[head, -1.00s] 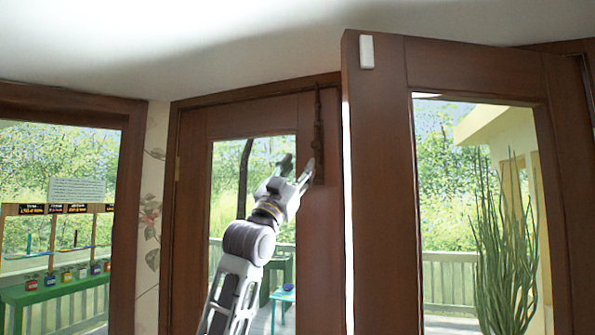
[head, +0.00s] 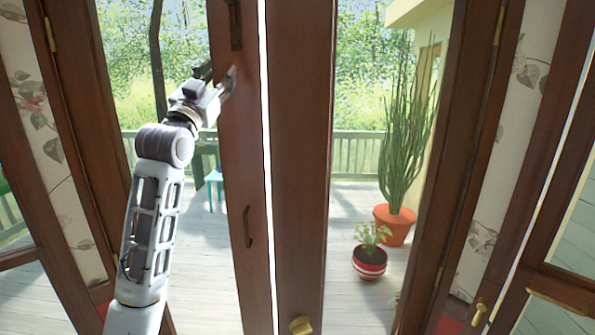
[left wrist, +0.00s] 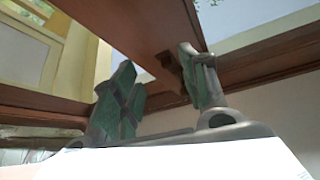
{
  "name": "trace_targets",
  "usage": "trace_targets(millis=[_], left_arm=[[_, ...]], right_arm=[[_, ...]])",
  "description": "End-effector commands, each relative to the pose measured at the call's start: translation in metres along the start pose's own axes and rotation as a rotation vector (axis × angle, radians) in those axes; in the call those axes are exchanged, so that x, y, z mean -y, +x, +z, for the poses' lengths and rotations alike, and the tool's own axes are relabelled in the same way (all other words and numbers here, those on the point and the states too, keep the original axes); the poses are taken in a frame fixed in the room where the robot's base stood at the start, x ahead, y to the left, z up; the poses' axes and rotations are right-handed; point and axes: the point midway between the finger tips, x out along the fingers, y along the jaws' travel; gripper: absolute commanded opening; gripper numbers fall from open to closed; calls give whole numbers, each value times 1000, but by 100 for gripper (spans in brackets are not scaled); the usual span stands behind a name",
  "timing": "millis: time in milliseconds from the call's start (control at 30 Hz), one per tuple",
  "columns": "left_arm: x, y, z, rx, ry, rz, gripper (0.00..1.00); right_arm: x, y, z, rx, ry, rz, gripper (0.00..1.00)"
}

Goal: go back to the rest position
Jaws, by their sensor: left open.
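My left gripper (head: 222,82) is raised at the upper left of the head view, in front of the brown wooden door frame. Its fingers are apart and nothing is between them. In the left wrist view its two fingers (left wrist: 160,90) stand apart, with a brown wooden beam behind them. I cannot tell whether a fingertip touches the door. My right gripper is in neither view.
Brown glazed doors (head: 298,190) stand before me, with a brass knob (head: 301,325) low on one. Beyond the glass are a deck (head: 215,260), a railing, a tall plant in an orange pot (head: 394,225) and a small plant in a red striped pot (head: 369,263). Floral wallpaper (head: 50,130) flanks the doors.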

Motion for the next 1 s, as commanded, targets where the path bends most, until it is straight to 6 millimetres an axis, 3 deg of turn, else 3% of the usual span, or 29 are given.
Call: trace_targets(millis=[100,400,667,1000], left_arm=[[-11,-15,40,82,-14,14,44],[-37,-60,128,279,-41,44,44],[-59,-110,196,451,-67,67,44],[-87,-188,271,676,-99,95,44]], right_arm=[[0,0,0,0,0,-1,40],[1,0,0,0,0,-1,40],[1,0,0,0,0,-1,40],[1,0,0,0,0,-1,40]])
